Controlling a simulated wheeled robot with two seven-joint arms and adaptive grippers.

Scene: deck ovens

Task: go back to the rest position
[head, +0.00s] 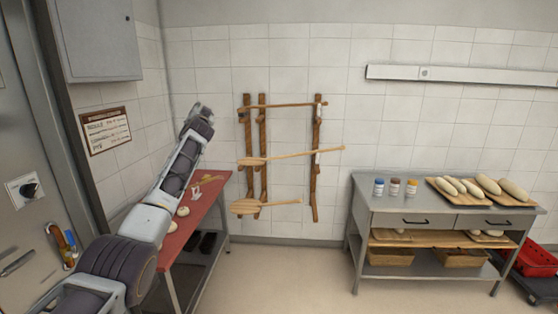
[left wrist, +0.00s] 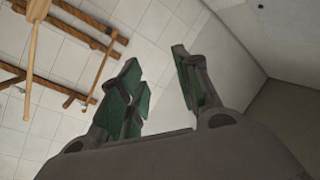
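My left arm comes in from the left in the head view and reaches up. My left gripper (head: 197,115) is raised at its far end, in front of the tiled wall. In the left wrist view my left gripper (left wrist: 156,76) has its green-padded fingers spread apart with nothing between them. The wooden wall rack (left wrist: 75,35) with long-handled peels shows behind it there, upside down or tilted. My right gripper is in neither view.
A red-topped table (head: 180,235) with pale dough pieces stands beneath my left arm. The wooden rack (head: 316,165) hangs on the wall. A steel table (head: 385,203) with jars and loaves stands right, with a red crate (head: 535,260) beside it. The middle floor is clear.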

